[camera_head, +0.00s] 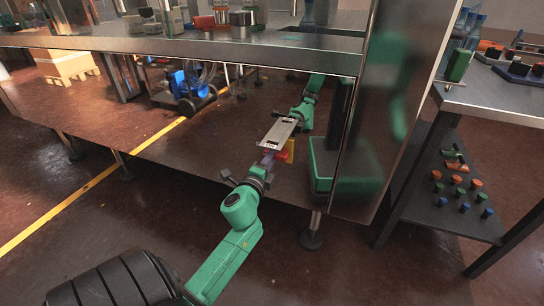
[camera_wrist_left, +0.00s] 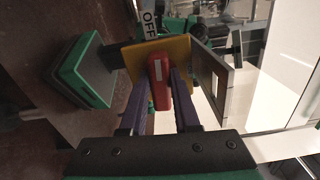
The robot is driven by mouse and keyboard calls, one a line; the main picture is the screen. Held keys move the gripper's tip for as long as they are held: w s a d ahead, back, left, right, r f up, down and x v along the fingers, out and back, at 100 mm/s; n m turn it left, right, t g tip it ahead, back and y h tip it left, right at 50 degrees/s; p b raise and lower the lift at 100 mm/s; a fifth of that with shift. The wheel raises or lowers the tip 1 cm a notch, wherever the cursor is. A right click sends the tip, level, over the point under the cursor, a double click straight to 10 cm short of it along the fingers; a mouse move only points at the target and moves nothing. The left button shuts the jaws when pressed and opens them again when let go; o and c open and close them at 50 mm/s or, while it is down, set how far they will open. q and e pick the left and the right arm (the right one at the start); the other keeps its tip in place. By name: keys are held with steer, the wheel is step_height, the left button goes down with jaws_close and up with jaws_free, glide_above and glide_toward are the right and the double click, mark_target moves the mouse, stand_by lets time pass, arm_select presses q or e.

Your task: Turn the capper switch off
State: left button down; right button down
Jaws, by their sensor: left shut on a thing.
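The capper switch has a red handle (camera_wrist_left: 159,72) on a yellow plate (camera_wrist_left: 178,47). An OFF label (camera_wrist_left: 148,23) shows above the plate in the wrist view. My left gripper (camera_wrist_left: 159,88) has its two purple fingers on either side of the red handle and is shut on it. The handle's upper end points roughly toward the OFF label in that view. In the head view my left gripper (camera_head: 269,160) reaches the switch low on the steel machine, and the yellow plate (camera_head: 290,149) shows partly behind it. My right gripper is not in view.
A metal bracket (camera_head: 279,131) sticks out above the switch. The steel panel (camera_head: 150,120) mirrors the floor and my arm. A shelf table (camera_head: 500,95) with bottles and coloured caps stands at the right. The dark floor (camera_head: 130,215) in front is clear.

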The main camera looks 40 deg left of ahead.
arm_select(q)
steer(key=shift+f+n, duration=0.15)
steer(key=shift+n, duration=0.35)
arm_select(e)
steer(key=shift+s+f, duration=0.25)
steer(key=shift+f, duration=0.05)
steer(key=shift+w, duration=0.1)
arm_select(q)
steer(key=c, duration=0.6)
jaws_free()
steer(key=shift+c, duration=0.2)
steer(key=b+v, duration=0.2)
steer(key=v, duration=1.2)
steer(key=shift+s+d, duration=0.2)
steer(key=shift+s, duration=0.1)
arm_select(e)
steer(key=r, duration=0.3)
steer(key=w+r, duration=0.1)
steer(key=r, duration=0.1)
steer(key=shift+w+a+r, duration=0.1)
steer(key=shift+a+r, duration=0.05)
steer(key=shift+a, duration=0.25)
